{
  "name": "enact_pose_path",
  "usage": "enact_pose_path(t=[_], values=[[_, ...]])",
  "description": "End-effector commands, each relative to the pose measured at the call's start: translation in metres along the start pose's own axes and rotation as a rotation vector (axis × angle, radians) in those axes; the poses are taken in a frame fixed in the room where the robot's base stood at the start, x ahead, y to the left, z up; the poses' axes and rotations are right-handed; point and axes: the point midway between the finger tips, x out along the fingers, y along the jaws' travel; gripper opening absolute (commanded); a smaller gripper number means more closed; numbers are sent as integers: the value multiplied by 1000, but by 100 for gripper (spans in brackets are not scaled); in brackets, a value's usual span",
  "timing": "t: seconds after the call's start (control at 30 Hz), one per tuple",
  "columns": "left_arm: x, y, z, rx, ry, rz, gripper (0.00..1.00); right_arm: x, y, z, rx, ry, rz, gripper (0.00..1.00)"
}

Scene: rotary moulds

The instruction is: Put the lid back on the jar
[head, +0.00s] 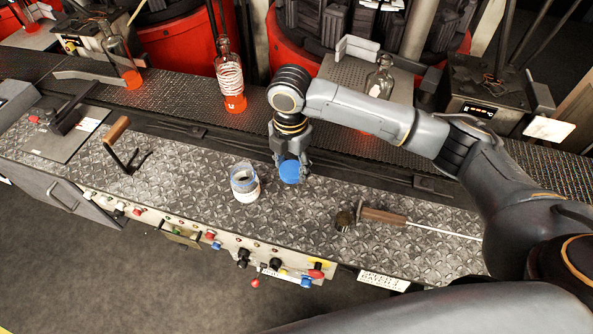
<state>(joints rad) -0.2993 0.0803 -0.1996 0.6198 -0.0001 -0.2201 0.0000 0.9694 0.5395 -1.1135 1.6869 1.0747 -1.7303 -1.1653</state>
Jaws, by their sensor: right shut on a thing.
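The jar (246,187) stands upright and uncovered on the diamond-plate bench, left of centre in the head view. It is clear at the top, with something whitish low inside. My right gripper (290,168) points down just to the right of the jar. It is shut on a round blue lid (290,173), which it holds beside the jar, apart from it. Whether the lid touches the bench I cannot tell. My left gripper is not in view.
A wooden-handled tool (383,216) lies right of the jar, with a dark round knob (344,220) near it. A crank handle (116,130) rises at the left. Bottles, one (230,80) glowing orange at its base, stand behind. Buttons line the front edge.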

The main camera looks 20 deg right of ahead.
Motion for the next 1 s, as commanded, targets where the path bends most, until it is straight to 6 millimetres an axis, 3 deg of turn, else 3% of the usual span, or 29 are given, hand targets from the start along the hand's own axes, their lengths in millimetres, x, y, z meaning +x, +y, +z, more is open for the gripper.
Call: enact_pose_path(t=[0.1, 0.3, 0.43, 0.63, 1.0], values=[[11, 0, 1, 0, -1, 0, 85, -27, -5, -24, -7, -1, 7, 44], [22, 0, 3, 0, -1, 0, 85, -47, -17, -72, -6, 0, 4, 44], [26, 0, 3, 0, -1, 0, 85, -58, -22, -92, -4, -1, 3, 44], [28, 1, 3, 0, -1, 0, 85, -65, -26, -107, 0, 0, 1, 44], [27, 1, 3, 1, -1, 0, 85, -66, -27, -108, 1, 0, 0, 44]])
